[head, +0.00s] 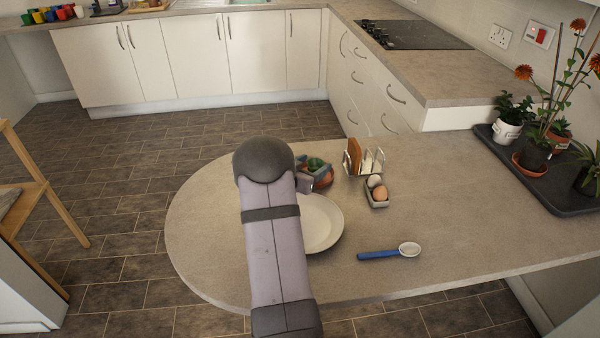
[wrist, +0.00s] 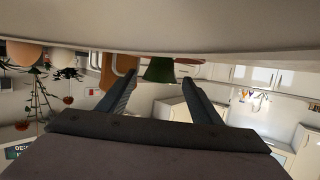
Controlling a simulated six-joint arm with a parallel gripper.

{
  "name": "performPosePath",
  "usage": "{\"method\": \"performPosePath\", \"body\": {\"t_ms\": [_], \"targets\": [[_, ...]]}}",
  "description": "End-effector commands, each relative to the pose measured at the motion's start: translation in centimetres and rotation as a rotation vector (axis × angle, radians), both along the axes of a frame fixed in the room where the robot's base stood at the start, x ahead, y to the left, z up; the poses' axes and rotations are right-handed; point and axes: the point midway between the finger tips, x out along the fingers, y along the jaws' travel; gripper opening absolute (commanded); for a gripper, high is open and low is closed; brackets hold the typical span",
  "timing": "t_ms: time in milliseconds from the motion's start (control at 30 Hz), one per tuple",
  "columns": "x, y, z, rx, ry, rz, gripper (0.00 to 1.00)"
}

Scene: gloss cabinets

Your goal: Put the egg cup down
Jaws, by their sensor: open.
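The green egg cup (wrist: 160,70) shows between my fingertips in the wrist view, which looks upside down. It appears upright, with its narrow end toward the pale surface at the top; whether it touches that surface is hidden. In the head view a small part of the green cup (head: 315,162) shows just past my arm, beyond the plate. My gripper (wrist: 158,80) is open, with one finger on each side of the cup and gaps visible. In the head view my gripper (head: 312,172) is partly covered by my own arm.
A white plate (head: 322,225) lies partly under my arm. A toast rack (head: 378,163) and an egg tray (head: 377,203) with eggs stand right of the gripper. A blue-handled spoon (head: 378,254) lies nearer. The table's (head: 480,220) right part is mostly clear up to the plant tray (head: 560,200).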

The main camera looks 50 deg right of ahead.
Motion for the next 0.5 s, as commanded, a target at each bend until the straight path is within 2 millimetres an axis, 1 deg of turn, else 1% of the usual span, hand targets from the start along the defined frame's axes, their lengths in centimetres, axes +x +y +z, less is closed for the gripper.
{"method": "performPosePath", "body": {"t_ms": [300, 500], "targets": [[-0.4, 5.5, 1.7, -0.001, 0.0, 0.004, 0.59], [-0.7, 8.2, 2.5, 0.0, 0.0, 0.003, 0.59]]}}
